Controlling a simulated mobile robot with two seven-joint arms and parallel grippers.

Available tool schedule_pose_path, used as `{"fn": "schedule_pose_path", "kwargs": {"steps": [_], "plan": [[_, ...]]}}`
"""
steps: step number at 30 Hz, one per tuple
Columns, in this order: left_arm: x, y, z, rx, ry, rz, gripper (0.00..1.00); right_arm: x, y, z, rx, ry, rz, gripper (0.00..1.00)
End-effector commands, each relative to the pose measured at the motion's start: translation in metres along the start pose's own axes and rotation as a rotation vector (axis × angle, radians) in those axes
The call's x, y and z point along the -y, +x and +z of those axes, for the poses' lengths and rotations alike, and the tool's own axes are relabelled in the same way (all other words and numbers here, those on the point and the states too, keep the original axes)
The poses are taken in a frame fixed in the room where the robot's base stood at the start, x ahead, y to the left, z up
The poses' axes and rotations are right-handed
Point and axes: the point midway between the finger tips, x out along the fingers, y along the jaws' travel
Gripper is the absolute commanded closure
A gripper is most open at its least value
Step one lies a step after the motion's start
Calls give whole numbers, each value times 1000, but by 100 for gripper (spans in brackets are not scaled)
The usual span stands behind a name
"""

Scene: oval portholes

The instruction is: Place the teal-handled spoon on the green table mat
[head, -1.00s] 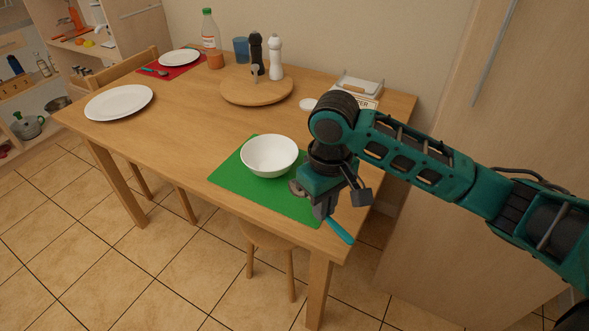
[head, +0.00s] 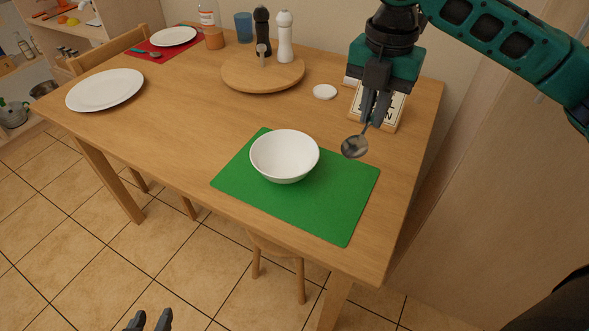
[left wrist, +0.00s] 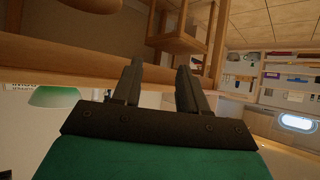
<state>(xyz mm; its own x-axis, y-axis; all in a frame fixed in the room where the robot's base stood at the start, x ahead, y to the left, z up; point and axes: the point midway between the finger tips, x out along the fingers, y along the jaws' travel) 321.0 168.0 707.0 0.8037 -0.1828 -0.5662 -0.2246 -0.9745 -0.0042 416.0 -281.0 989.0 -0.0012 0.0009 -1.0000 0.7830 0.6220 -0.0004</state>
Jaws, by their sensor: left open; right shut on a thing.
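The spoon (head: 355,146) is in my right gripper (head: 372,112), in the head view. Its metal bowl hangs below the fingertips, and its handle is mostly hidden by the gripper. The bowl appears just beyond the back right edge of the green mat (head: 325,215); its height above the table is hard to tell. The mat lies flat on the near part of the table. My left gripper (head: 148,320) is open and empty at the bottom edge of the head view, away from the table. Its open fingers also show in the left wrist view (left wrist: 158,85).
A white bowl (head: 284,157) stands on the mat's back left part; its front right part is bare. A boxy item with lettering (head: 388,112) and a white disc (head: 325,92) are behind the spoon. A round wooden board (head: 262,76) stands farther back. A stool is under the table's near edge.

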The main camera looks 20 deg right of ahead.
Motion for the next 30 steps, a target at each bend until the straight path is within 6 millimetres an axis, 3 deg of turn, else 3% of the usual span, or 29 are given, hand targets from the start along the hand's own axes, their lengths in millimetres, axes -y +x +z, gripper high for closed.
{"fn": "schedule_pose_path", "kwargs": {"steps": [5, 16, 26, 30], "plan": [[-1, 4, 6, 1, -2, 3, 57, 2, 20, 0, -4, -38, -4, 100], [-10, 14, 11, -1, -9, 27, 57, 2, 116, 0, -4, -35, -3, 100], [-15, 19, 7, -12, -7, 40, 57, 2, 151, 0, -2, -35, -1, 100], [-15, 23, 10, -10, -7, 42, 57, 2, 178, 0, -2, -35, -3, 100]]}}
